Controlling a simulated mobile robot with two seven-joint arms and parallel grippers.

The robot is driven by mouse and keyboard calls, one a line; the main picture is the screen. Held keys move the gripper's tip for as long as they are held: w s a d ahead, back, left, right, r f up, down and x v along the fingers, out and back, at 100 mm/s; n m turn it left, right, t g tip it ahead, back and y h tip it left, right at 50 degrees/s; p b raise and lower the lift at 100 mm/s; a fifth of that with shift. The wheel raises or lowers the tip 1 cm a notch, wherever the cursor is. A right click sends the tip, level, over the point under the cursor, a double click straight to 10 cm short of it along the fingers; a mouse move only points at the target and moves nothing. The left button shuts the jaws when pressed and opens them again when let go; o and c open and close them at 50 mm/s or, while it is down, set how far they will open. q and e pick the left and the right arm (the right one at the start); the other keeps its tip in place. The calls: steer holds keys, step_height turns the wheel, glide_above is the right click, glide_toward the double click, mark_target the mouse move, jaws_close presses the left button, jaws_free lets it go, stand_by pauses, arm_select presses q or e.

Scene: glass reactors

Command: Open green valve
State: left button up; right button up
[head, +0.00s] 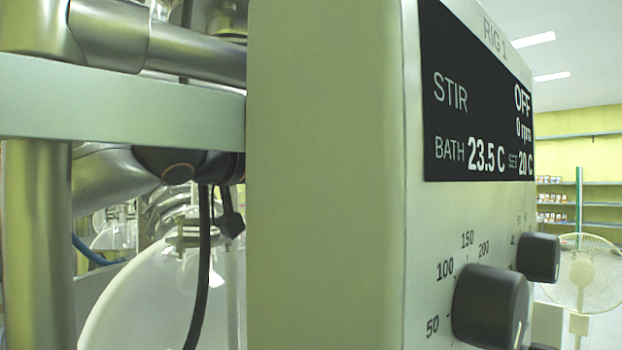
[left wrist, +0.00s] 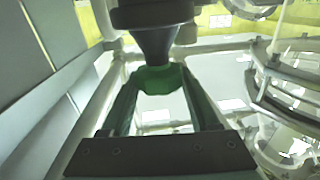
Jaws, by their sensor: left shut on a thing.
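The green valve (left wrist: 156,79) is in the upper middle of the left wrist view, just below a dark, tapering fitting (left wrist: 155,44). My left gripper (left wrist: 160,88) reaches up to it from the bottom of that view. Its two fingers lie on either side of the green part and are shut on it. The fingertips partly cover the valve's sides. I cannot make out the green valve or either gripper in the head view. My right gripper is in neither view.
A large control box (head: 330,180) marked RIG 1, with a display (head: 478,100) and black knobs (head: 491,306), fills much of the head view. Left of it are a metal frame bar (head: 120,103) and a glass vessel (head: 150,290). Glassware and a ring-shaped frame (left wrist: 285,95) stand right of my left gripper.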

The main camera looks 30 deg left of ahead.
arm_select(q)
steer(key=y+b, duration=0.1)
steer(key=n+y, duration=0.1)
steer(key=shift+d+f+n+t+y+b, duration=0.1)
steer(key=shift+f+n+t+y+b, duration=0.2)
steer(key=shift+b, duration=0.05)
steer(key=shift+r+n+y+b, duration=0.2)
steer(key=shift+n+y+b, duration=0.2)
steer(key=shift+n+y, duration=0.6)
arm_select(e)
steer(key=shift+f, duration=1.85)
arm_select(q)
steer(key=o, duration=1.4)
steer(key=shift+r, duration=0.1)
steer(key=shift+m, duration=0.3)
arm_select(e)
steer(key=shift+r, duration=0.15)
